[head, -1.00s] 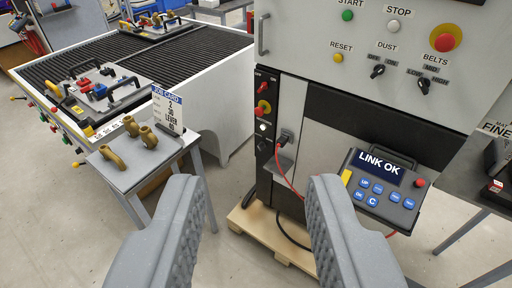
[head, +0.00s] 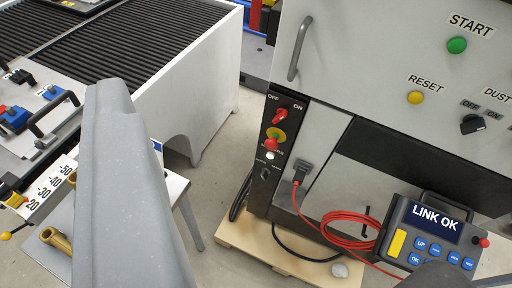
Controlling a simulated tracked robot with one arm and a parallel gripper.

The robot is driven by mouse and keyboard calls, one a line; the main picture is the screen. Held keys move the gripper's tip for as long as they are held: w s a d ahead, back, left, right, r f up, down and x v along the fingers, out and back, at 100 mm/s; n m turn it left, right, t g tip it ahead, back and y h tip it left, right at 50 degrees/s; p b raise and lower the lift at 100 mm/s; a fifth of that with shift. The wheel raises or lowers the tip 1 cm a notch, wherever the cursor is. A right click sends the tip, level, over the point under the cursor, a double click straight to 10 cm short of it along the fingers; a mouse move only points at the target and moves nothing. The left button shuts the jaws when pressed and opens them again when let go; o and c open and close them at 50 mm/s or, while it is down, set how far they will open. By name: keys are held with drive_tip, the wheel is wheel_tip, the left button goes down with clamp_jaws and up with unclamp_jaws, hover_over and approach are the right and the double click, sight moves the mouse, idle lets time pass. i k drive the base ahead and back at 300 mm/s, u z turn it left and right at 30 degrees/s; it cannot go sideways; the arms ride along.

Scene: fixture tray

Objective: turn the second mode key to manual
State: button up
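A narrow black control strip (head: 257,185) runs down the left edge of the grey cabinet. It carries a red rotary switch (head: 281,115) marked OFF and ON, a red knob on a yellow disc (head: 272,140), a white button (head: 270,155) and a small dark key-like switch (head: 265,173). The small labels there are too blurred to read, so I cannot tell which mode the key points to. My gripper (head: 272,185) is open and empty. Its left finger fills the left of the view; only a dark tip, apparently the right finger, shows at bottom right.
A plug with a coiled red cable (head: 340,228) hangs right of the strip. A LINK OK pendant (head: 432,232) is at lower right. The cabinet handle (head: 299,48) sticks out above. A pallet (head: 285,262) lies below. A roller table (head: 205,75) stands left, with clear floor between.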

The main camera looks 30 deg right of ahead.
sight(266, 172)
drive_tip(key=z, duration=0.35)
drive_tip(key=i, duration=0.95)
drive_tip(key=z, duration=0.55)
